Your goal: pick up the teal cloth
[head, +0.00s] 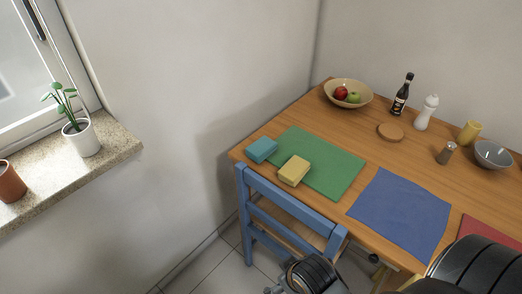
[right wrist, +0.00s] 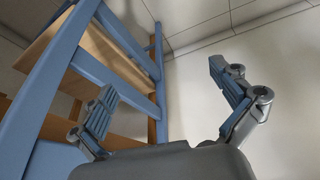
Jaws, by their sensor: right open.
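The teal cloth (head: 262,150) is a small, thick, folded-looking block. It lies at the table's near left corner in the head view, at the left edge of a green mat (head: 335,168). My right gripper (right wrist: 162,82) is open, with nothing between its fingers in the right wrist view. It is low beside the blue chair, below the table top and apart from the cloth. In the head view only part of my right arm and wrist shows at the bottom edge. The teal cloth is not in the right wrist view. My left gripper is not in view.
A yellow block (head: 294,171) lies close to the right of the cloth. The blue chair (head: 290,196) stands against the table's near side, its back rising before the cloth. A blue mat (head: 401,212), fruit bowl (head: 364,100) and bottles are further right. A windowsill (head: 62,172) is left.

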